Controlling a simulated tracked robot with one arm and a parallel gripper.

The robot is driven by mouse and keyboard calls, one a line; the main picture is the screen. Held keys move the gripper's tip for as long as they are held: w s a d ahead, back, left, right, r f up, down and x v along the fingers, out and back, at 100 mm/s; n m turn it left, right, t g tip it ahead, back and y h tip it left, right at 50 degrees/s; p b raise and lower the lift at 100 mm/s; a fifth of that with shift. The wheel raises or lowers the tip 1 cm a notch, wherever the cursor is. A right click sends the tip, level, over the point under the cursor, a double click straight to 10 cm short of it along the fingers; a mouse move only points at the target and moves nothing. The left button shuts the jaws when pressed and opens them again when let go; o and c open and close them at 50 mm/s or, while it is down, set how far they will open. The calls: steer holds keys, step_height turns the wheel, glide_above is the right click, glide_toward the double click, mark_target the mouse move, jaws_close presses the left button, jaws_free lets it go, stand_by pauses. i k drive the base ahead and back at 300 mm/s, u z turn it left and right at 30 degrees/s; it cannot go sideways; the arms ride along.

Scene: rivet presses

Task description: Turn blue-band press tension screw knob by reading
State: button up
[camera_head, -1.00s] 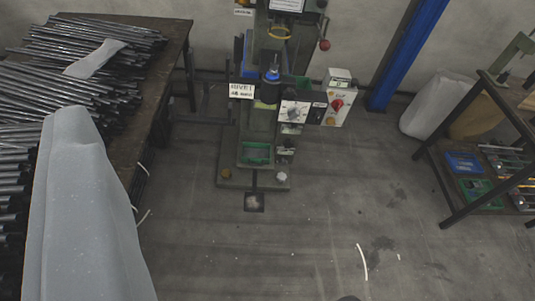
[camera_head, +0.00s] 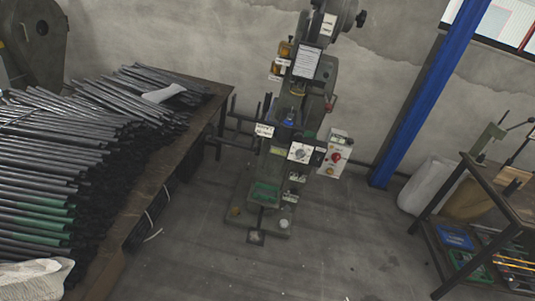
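A tall grey-green rivet press (camera_head: 310,75) stands against the back wall, a little right of centre. It leans in the tilted picture. A blue part (camera_head: 289,122) sits on its middle, below a yellow ring (camera_head: 297,93). A white panel with a round dial (camera_head: 300,153) is at mid-height. A dark knob (camera_head: 361,19) sticks out at the upper right of the press. A red-tipped lever (camera_head: 331,104) is below it. I cannot tell which part is the tension screw knob, and the dial reading is too small to make out. My gripper is not in view.
A table (camera_head: 143,205) with dark rods (camera_head: 100,140) stands at left. A control box with a red button (camera_head: 335,156) is beside the press. A blue post (camera_head: 425,95) and a shelf bench (camera_head: 480,185) are at right. The floor (camera_head: 320,255) in front is clear.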

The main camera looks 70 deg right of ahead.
mark_target(293, 189)
steer(key=z, duration=0.3)
steer(key=i, duration=0.6)
steer(key=z, duration=0.75)
steer(key=i, duration=1.35)
steer(key=z, duration=1.35)
steer(key=i, duration=0.9)
steer(key=z, duration=0.7)
steer(key=i, duration=0.25)
steer(key=z, duration=0.4)
